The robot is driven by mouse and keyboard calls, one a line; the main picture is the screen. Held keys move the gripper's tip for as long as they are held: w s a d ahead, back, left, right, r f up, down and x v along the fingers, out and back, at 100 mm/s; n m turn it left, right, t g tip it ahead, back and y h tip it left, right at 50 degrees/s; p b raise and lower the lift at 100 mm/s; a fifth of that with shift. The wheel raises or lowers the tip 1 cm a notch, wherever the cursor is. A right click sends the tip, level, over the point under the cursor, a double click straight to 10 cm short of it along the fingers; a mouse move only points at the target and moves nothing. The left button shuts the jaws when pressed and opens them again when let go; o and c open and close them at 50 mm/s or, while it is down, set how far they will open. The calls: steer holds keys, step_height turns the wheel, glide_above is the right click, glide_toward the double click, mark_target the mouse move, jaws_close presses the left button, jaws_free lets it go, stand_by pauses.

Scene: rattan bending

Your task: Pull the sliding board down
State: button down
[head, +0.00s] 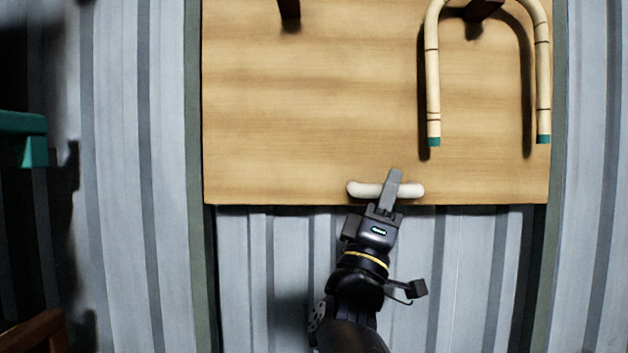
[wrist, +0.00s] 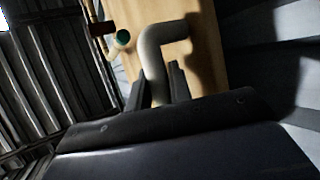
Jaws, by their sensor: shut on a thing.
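The sliding board (head: 300,110) is a light wooden panel that fills the upper middle of the head view; its lower edge is visible, its top is out of frame. A white bar handle (head: 360,189) sits on the board just above that lower edge. My gripper (head: 393,185) reaches up from below and is shut on the handle, right of the handle's middle. In the wrist view the pale handle (wrist: 165,42) bends between my two dark fingers (wrist: 155,88), with the board (wrist: 208,60) behind it.
A bent rattan piece (head: 432,85) with green ends hangs on a dark peg (head: 481,8) at the board's upper right. Another dark peg (head: 289,9) is bare. Green rails (head: 194,180) flank the board. Below it is open corrugated wall (head: 275,250). A teal object (head: 25,135) stands at far left.

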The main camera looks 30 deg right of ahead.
step_height(320, 180, down, 5)
steer(key=b, duration=0.2)
steer(key=shift+b, duration=0.3)
steer(key=c, duration=1.6)
jaws_free()
steer(key=shift+o, duration=0.2)
steer(key=v, duration=1)
steer(key=shift+a+f, duration=0.2)
steer(key=shift+a, duration=0.1)
steer(key=shift+s, duration=0.15)
